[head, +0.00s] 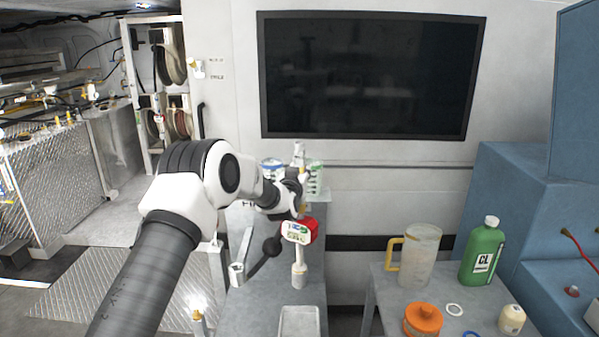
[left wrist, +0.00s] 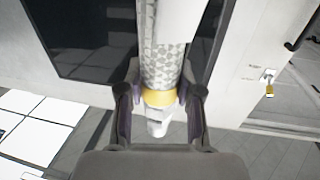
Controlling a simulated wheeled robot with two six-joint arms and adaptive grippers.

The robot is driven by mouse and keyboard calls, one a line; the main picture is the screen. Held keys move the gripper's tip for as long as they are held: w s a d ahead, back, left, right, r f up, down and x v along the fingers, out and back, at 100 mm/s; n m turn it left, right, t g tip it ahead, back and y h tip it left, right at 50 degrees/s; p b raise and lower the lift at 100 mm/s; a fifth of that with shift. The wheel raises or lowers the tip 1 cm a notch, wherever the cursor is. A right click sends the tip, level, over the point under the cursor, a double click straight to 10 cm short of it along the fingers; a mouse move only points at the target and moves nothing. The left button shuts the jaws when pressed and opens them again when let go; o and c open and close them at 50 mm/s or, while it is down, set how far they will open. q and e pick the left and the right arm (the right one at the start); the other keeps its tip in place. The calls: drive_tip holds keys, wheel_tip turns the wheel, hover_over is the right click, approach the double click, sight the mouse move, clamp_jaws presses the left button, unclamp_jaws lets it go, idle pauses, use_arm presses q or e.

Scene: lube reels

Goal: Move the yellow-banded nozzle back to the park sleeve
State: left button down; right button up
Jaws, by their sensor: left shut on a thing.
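The yellow-banded nozzle (left wrist: 158,97) shows in the left wrist view as a pale tube with a patterned grey stretch and a yellow band. My left gripper (left wrist: 160,75) is shut on it, with a finger on each side near the band. In the head view my left gripper (head: 297,188) is above the grey cabinet, partly hidden by its own wrist. A pale upright piece (head: 299,152) rises just above it. Below stand a short pale upright cylinder (head: 299,274) and a grey tube (head: 237,274). I cannot tell which is the park sleeve. My right gripper is not in view.
A red part (head: 311,228) and a small label plate (head: 296,232) sit just below the gripper. A metal tray (head: 299,311) is in front. A dark screen (head: 368,75) hangs behind.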

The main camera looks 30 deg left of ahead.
use_arm(q)
drive_tip(key=c, duration=0.7)
unclamp_jaws()
drive_tip(key=shift+f, duration=0.15)
drive_tip(key=v, duration=1.2)
